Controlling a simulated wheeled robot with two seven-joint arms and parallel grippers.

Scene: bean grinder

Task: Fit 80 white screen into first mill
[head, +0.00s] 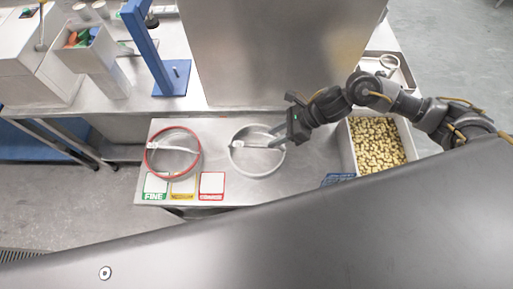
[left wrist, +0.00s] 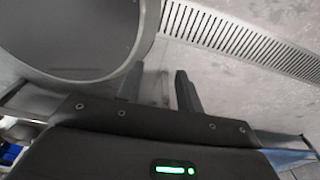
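The white-rimmed round screen (head: 233,158) lies on the metal table (head: 222,127), with a pale bar across it. My right gripper (head: 269,139) reaches over its right side, fingertips beside the bar. The fingers look apart; whether they touch the bar is unclear. A red-rimmed round screen (head: 148,164) lies to its left. My left gripper (left wrist: 158,90) is open and empty over the floor in the left wrist view, and is not visible in the head view. I cannot tell which thing is the first mill, and no number is readable on the white screen.
Fine, medium and coarse cards (head: 183,187) lie along the table's front edge. A box of tan beans (head: 378,146) stands right of my right gripper. A large metal block (head: 275,50) and a blue stand (head: 150,50) rise behind. A floor grate (left wrist: 235,40) shows in the left wrist view.

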